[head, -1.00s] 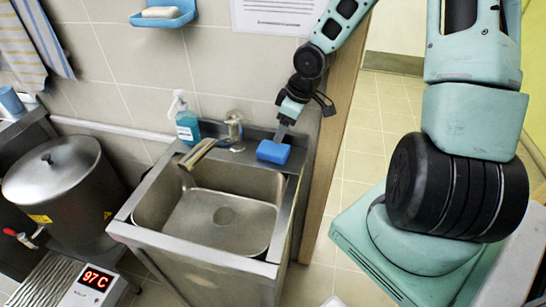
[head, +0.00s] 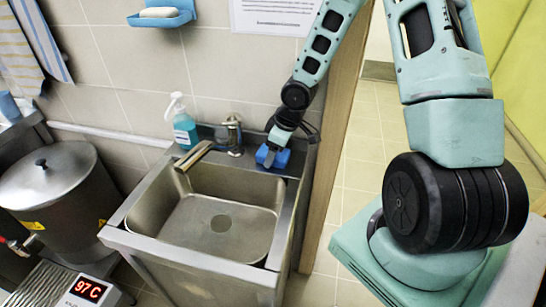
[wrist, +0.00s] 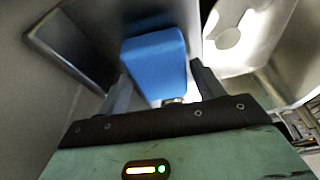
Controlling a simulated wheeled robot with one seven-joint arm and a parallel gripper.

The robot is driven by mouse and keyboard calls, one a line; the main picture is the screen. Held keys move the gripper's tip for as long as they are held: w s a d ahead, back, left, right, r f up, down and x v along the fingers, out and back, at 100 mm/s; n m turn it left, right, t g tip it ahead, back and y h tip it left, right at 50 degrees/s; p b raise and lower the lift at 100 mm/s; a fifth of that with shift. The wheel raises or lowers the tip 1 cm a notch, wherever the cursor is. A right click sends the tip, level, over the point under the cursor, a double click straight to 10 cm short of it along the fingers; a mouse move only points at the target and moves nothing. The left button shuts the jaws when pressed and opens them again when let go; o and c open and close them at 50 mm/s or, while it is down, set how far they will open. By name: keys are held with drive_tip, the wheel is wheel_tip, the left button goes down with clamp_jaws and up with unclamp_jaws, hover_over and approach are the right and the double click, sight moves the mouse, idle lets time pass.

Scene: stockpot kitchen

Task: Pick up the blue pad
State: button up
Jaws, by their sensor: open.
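The blue pad (head: 281,157) lies on the back right corner of the steel sink's rim (head: 292,172). My gripper (head: 271,157) is over the pad in the head view and hides part of it. In the wrist view the blue pad (wrist: 155,62) shows between and beyond the two dark fingers of my gripper (wrist: 160,90), one on each side. The fingers are open. I cannot tell whether they touch the pad.
A faucet (head: 232,137) and a blue soap bottle (head: 183,125) stand at the sink's back edge, left of the pad. The wall is close behind, and a wooden door frame (head: 330,150) is close on the right. A steel pot (head: 52,185) stands at the left.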

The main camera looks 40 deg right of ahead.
drive_tip(key=shift+f, duration=0.25)
idle(0.4)
drive_tip(key=shift+c, duration=0.4)
drive_tip(key=c, duration=0.7)
